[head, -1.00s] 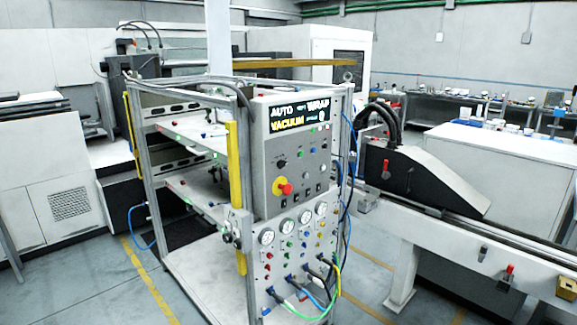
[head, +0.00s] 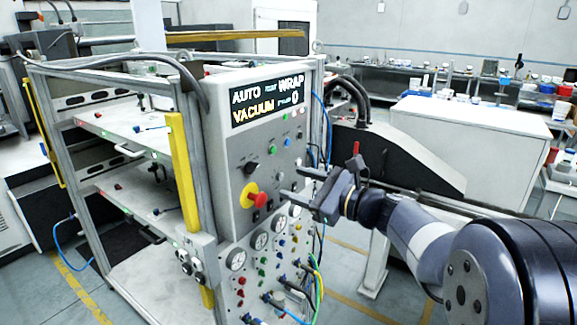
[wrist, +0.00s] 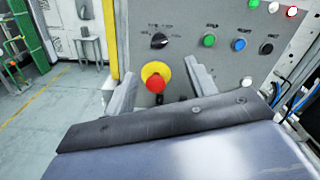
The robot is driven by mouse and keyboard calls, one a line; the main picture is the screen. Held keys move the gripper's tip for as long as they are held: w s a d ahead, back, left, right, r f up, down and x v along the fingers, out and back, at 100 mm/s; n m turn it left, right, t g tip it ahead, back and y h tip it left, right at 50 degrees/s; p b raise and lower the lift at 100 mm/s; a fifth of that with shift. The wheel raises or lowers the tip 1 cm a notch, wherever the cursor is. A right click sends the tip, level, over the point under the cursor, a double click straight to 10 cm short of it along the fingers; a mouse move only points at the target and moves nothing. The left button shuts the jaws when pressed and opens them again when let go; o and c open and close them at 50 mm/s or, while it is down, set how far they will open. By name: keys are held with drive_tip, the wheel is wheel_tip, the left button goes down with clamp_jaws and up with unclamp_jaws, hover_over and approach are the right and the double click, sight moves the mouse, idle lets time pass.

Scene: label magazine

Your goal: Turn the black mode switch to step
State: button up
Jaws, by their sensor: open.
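The black mode switch (head: 251,167) is a round knob on the grey control panel (head: 222,150), above the red emergency stop button on its yellow base. It also shows in the wrist view (wrist: 159,41), where its pointer is tilted; its lettering is too small to read. My gripper (head: 288,181) is open and empty, in front of the panel, to the right of and a little lower than the switch. In the wrist view the two fingers (wrist: 160,78) stand apart with the red button between them in the picture, and the switch lies beyond them, untouched.
The red button (head: 258,199) sits below the switch. Green, blue and black buttons (wrist: 239,45) are to its right. A lit display (head: 268,105) is above, gauges (head: 260,239) and hoses below. A yellow post (head: 183,170) stands left of the panel.

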sight(255, 169)
drive_tip(key=p+x, duration=0.2)
drive_tip(key=x, duration=0.8)
drive_tip(key=shift+w+a+p, duration=0.2)
drive_tip(key=shift+a+p, duration=0.15)
drive_tip(key=shift+p, duration=0.05)
drive_tip(key=shift+c, duration=0.2)
drive_tip(key=c, duration=0.9)
